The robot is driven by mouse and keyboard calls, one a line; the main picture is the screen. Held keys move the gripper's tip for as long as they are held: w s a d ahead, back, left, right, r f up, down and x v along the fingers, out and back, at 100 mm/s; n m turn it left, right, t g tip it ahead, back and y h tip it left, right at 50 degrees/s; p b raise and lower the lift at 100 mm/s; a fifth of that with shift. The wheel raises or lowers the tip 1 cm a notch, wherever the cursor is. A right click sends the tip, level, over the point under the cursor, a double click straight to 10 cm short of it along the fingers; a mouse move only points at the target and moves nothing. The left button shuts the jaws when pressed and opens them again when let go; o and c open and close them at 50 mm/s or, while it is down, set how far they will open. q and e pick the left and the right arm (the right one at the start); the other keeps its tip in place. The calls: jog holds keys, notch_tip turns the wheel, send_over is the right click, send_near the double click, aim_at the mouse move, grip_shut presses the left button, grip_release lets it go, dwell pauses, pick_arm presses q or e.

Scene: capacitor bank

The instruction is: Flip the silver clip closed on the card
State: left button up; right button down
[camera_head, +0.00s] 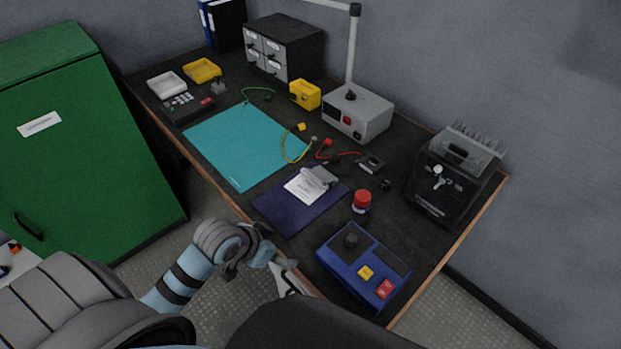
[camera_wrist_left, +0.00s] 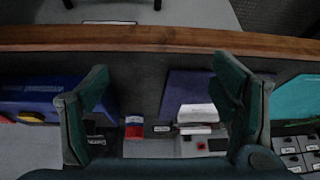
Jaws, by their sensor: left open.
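The white card (camera_head: 304,188) lies on a dark blue mat (camera_head: 275,207) on the desk. The silver clip (camera_head: 322,176) is at the card's upper right edge and looks raised; its exact angle is hard to tell. In the left wrist view the card (camera_wrist_left: 197,113) shows small beside the right finger, and the grey clip below it is too small to make out. My left gripper (camera_head: 284,271) is at the desk's front edge, in front of the mat and apart from card and clip. Its two fingers (camera_wrist_left: 160,78) are spread and empty. My right gripper is not seen.
A teal mat (camera_head: 245,145) lies left. Wires (camera_head: 292,150), a grey power unit (camera_head: 357,112) and a black device (camera_head: 450,180) are behind. A green cabinet (camera_head: 85,150) stands left.

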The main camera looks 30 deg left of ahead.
pick_arm(q)
jog(key=w+a+r+t+h, duration=0.25)
jog(key=w+a+r, duration=0.35)
jog(key=w+r, duration=0.65)
jog(key=b, duration=0.4)
send_near(314, 175)
jog(key=shift+m+y, duration=0.35)
jog(key=shift+m, duration=0.05)
jog(key=x, duration=0.7)
jog(key=shift+s+d, duration=0.15)
jog(key=shift+d, duration=0.05)
jog(key=shift+w+d+f, duration=0.2)
jog(key=shift+w+f, duration=0.05)
jog(key=shift+w, duration=0.1)
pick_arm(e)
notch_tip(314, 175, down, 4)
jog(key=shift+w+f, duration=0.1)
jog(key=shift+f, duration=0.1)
